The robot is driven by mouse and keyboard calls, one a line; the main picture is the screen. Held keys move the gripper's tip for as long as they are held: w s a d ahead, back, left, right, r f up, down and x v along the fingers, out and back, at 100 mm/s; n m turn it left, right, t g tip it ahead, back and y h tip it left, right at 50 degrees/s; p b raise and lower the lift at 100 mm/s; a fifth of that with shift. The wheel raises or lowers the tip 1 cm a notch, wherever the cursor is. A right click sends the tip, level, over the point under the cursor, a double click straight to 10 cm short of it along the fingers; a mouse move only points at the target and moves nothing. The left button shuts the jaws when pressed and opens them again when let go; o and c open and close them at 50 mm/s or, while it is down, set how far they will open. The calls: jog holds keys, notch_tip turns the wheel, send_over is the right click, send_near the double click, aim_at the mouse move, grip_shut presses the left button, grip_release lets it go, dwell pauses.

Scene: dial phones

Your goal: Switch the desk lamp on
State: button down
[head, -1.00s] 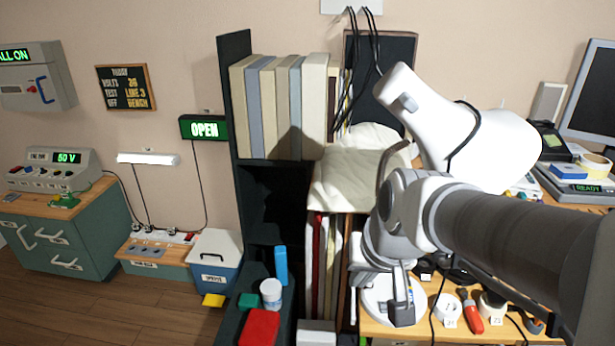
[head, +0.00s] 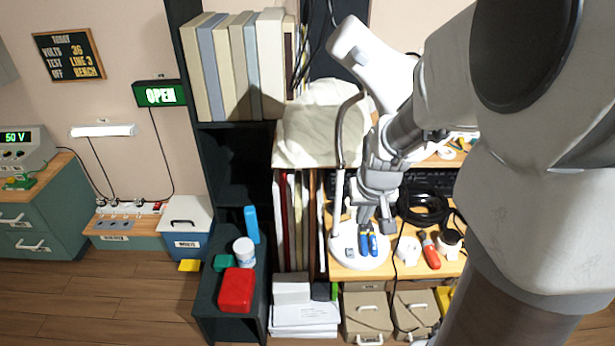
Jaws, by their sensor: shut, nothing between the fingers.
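The white desk lamp (head: 380,65) stands on the wooden desk in the head view. Its grey stem curves down to a round white base (head: 345,262) with a small grey detail on the base's left part. The wide end of the shade is hidden behind my arm, and no glow shows from it. My gripper (head: 373,224) is shut and empty, pointing down over the base. Two small blue pieces show at its tips; I cannot tell whether they belong to it. Whether it touches the base is not clear.
A coiled black cable (head: 424,208), a red-handled tool (head: 430,252) and a roll of white tape (head: 408,250) lie right of the base. A dark shelf with binders (head: 240,65) stands further left.

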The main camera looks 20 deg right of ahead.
aim_at(352, 248)
jog(key=shift+f, duration=0.1)
jog(key=b+x, duration=0.3)
jog(key=x, duration=0.4)
jog(key=b+x, duration=0.2)
jog(key=x, duration=0.4)
jog(key=shift+s+a+f+b, duration=0.1)
jog(key=shift+f+b, duration=0.3)
jog(key=shift+f, duration=0.05)
jog(key=shift+p, duration=0.35)
jog(key=shift+g+p, duration=0.3)
jog(key=shift+p, duration=0.05)
jog(key=shift+f, duration=0.25)
jog(key=shift+s+a+r, duration=0.15)
jog(key=shift+s+a, duration=0.05)
jog(key=shift+s, duration=0.45)
